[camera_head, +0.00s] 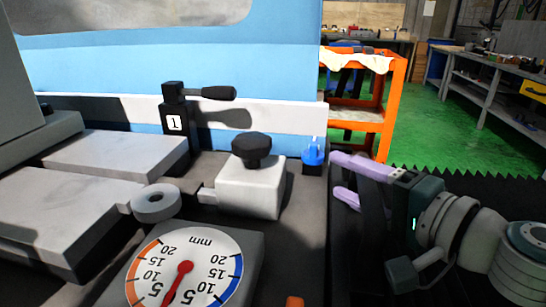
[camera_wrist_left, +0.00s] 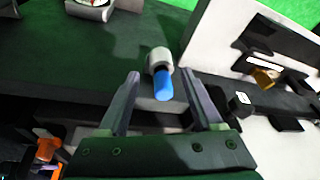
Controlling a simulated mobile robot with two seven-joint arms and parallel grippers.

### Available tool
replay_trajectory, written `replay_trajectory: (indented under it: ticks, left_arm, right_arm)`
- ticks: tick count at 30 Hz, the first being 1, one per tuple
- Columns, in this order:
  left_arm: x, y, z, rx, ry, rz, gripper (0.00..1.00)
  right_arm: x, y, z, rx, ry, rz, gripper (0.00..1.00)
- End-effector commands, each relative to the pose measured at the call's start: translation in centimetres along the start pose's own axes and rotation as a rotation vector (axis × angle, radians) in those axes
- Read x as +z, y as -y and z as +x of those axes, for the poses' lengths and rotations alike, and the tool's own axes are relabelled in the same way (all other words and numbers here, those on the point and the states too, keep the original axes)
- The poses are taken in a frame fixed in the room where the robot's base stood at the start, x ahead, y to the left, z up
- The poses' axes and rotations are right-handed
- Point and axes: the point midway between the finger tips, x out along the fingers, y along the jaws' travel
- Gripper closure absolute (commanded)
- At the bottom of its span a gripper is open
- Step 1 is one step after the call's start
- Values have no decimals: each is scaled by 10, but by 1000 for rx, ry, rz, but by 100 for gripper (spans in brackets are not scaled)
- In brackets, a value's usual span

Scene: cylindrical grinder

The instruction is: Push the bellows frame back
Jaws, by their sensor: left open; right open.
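The black bellows (camera_head: 480,184) shows its zigzag top edge behind my right arm, at the right of the head view. I cannot clearly make out its frame among the dark parts by my right gripper. My right gripper (camera_head: 338,175) has two pale purple fingers, apart and pointing left, with nothing visible between them. It is at the right edge of the machine's grey top. I cannot tell whether it touches anything. My left gripper (camera_wrist_left: 160,76) shows only in the left wrist view. It is open, with a blue-ended white cylinder (camera_wrist_left: 163,85) appearing between its fingers.
A white block with a black knob (camera_head: 251,185), a dark lever (camera_head: 205,93) and a round dial (camera_head: 185,265) are on the machine to the left. A blue knob (camera_head: 313,152) is close to my right fingertips. An orange cart (camera_head: 392,110) stands behind on green floor.

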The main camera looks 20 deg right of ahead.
Motion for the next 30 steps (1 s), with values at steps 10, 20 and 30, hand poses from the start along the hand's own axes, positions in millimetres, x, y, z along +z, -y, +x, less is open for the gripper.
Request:
replay_trajectory:
  ticks: [10, 20, 30]
  left_arm:
    - [0, -2, 0, 6, -1, -8, 33]
    - [0, -2, 0, 6, -1, -7, 33]
    - [0, 0, 0, 0, 1, 0, 33]
  right_arm:
    - [0, 0, 0, 0, 1, 1, 67]
    - [0, 0, 0, 0, 1, 1, 100]
    - [0, 0, 0, 0, 1, 1, 100]
